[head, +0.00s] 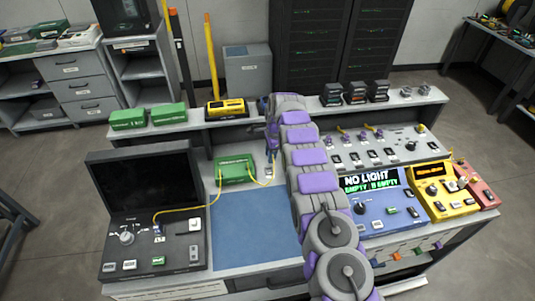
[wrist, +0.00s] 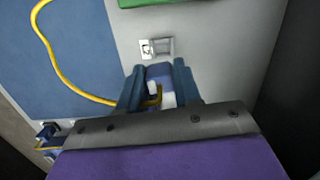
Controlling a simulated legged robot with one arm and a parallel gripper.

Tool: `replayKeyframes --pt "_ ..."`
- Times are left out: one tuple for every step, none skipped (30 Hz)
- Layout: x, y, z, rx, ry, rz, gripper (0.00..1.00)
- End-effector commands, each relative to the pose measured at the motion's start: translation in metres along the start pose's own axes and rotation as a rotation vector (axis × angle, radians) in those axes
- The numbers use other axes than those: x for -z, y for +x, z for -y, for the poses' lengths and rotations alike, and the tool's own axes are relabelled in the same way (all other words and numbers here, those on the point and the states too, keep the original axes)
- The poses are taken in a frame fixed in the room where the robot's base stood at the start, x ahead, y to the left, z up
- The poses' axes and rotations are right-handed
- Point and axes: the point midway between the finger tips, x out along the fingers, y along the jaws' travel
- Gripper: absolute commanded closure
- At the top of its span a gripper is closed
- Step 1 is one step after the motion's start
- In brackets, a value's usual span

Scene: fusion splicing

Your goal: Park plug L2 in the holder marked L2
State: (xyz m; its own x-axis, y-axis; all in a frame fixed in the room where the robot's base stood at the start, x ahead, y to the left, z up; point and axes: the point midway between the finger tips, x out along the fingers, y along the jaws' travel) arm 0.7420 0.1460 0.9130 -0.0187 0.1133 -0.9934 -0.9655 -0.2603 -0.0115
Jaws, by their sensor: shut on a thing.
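My gripper (wrist: 160,88) is shut on a small blue and white plug (wrist: 154,72) with a yellow cable. In the wrist view the cable loops left from the plug over the blue mat. Just beyond the fingertips, a small grey holder with a white label (wrist: 157,47) sits on the grey bench top; its marking is too small to read. The plug looks apart from this holder, but its height above the bench is unclear. In the head view my gripper (head: 271,155) points down right of the green box, partly hidden by my arm.
The green box (head: 235,167) has yellow cables at both sides; the left one runs to the black console (head: 150,215). The blue mat (head: 250,232) is clear. Blue (head: 385,205) and yellow (head: 440,192) instruments stand at the right. A raised shelf (head: 190,127) runs behind.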

Motion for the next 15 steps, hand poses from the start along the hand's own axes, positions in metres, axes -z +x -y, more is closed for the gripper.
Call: replayKeyframes --pt "-0.002 0.000 0.003 0.004 0.019 0.001 0.96" --pt "-0.003 0.000 0.003 0.005 0.030 0.001 0.96" --pt "-0.004 0.000 0.004 0.005 0.042 0.001 0.96" --pt "-0.006 0.000 0.005 0.004 0.051 0.000 0.96" --pt "-0.008 0.000 0.005 0.003 0.056 -0.001 0.96" --pt "-0.009 0.000 0.006 0.003 0.063 -0.002 0.96" --pt "-0.011 0.001 0.006 0.003 0.067 -0.003 0.96" --pt "-0.011 0.001 0.006 0.003 0.069 -0.003 0.96" --pt "-0.012 0.001 0.007 0.004 0.071 -0.003 0.96" --pt "-0.012 0.002 0.007 0.003 0.071 -0.004 0.96" --pt "-0.013 0.003 0.007 0.004 0.071 -0.004 0.96" --pt "-0.013 0.004 0.007 0.004 0.071 -0.004 0.96" --pt "-0.013 0.005 0.007 0.004 0.071 -0.004 0.96" --pt "-0.012 0.007 0.007 0.004 0.070 -0.004 0.96" --pt "-0.011 0.009 0.007 0.003 0.070 -0.004 0.96"
